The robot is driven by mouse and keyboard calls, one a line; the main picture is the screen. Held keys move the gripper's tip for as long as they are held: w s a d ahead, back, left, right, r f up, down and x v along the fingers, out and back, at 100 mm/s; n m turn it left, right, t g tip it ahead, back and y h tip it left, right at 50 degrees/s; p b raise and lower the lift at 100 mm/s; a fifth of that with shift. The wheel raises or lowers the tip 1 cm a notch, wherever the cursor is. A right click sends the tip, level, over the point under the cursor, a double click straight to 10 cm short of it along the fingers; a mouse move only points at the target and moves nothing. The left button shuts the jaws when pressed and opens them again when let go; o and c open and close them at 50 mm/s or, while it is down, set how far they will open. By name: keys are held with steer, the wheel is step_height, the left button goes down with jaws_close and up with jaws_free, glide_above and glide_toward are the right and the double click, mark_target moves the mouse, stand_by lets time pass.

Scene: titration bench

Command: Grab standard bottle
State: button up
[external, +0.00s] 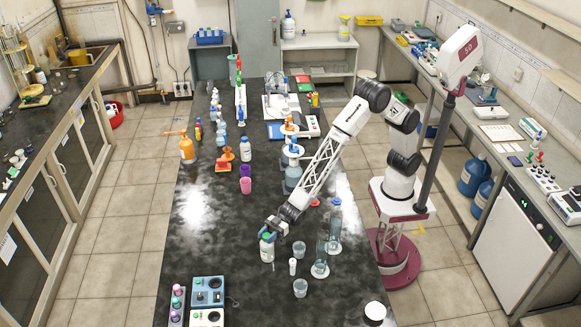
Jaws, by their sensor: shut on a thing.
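My gripper (270,232) is low over the near middle of the black bench, at the end of my outstretched arm. It is shut on the upper part of a small pale bottle with some green at its top. I take this to be the standard bottle (267,251). The bottle looks upright. Its top is partly hidden by the gripper, and I cannot tell whether its base touches the bench. Its label is too small to read.
A small white bottle (292,267) and clear beakers (300,288) stand close to the right. Tall clear cylinders (321,256) stand beyond them. A control box (207,291) sits at the near left. The black bench (205,240) is bare left of the gripper.

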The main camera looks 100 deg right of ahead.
jaws_close()
steer(key=shift+r, duration=0.2)
steer(key=shift+r, duration=1.35)
steer(key=shift+s+d+r, duration=0.1)
steer(key=shift+s+r, duration=0.05)
steer(key=shift+r, duration=0.2)
steer(key=s+a+r+v, duration=0.1)
steer(key=s+a+v, duration=0.1)
steer(key=v, duration=1.3)
steer(key=shift+s+r, duration=0.2)
steer(key=shift+s, duration=0.05)
